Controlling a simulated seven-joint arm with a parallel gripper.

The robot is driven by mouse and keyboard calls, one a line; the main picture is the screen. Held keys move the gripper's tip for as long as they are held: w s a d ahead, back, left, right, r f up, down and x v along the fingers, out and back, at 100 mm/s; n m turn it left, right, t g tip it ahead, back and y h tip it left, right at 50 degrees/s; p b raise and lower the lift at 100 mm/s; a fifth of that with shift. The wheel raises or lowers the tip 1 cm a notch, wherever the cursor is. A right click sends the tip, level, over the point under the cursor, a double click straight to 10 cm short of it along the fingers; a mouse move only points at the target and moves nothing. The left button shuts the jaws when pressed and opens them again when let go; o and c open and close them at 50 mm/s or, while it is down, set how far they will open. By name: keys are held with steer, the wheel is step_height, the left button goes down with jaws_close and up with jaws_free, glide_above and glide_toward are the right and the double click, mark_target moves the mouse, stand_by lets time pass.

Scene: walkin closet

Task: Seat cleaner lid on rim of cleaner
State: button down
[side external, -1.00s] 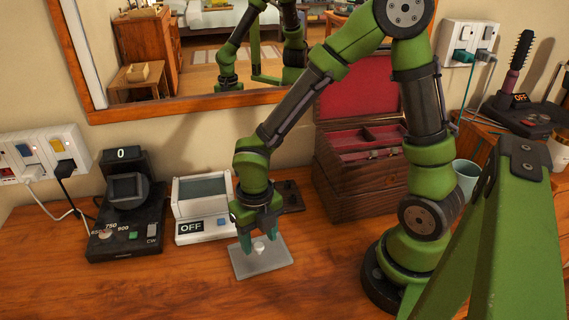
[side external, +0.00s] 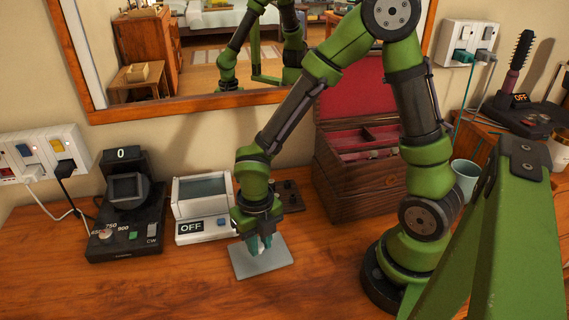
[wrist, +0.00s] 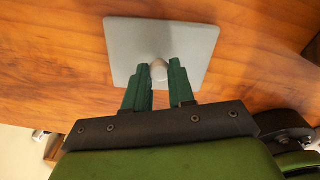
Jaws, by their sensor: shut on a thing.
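The cleaner lid (side external: 266,265) is a flat grey plate with a small pale knob (wrist: 159,70) at its middle. It appears to lie flat on the wooden tabletop; it also shows in the wrist view (wrist: 190,40). My gripper (side external: 263,243) is above the lid with its teal fingers shut on the knob, one on each side; the fingers (wrist: 160,78) also show in the wrist view. The cleaner (side external: 203,208) is a white box with an OFF display and a blue button. It stands just behind and left of the lid, and its rectangular top appears uncovered.
A black device (side external: 127,215) with a "0" display stands left of the cleaner. A dark small item (side external: 289,196) lies behind my gripper. An open wooden box (side external: 358,185) and a cup (side external: 465,178) stand to the right. The front tabletop is clear.

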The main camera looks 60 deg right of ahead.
steer(key=shift+r, duration=0.25)
steer(key=shift+r, duration=1.5)
steer(key=shift+r, duration=0.25)
step_height(320, 180, up, 15)
steer(key=w+r+m, duration=0.3)
steer(key=w+m, duration=0.3)
steer(key=m, duration=0.3)
steer(key=w+d+f+m, duration=0.1)
steer(key=w+d+m, duration=0.2)
steer(key=w+m, duration=0.75)
steer(key=w+d+f+m, duration=0.2)
steer(key=w+m, duration=0.2)
steer(key=m, duration=1.4)
step_height(320, 180, down, 10)
steer(key=shift+w+r, duration=0.2)
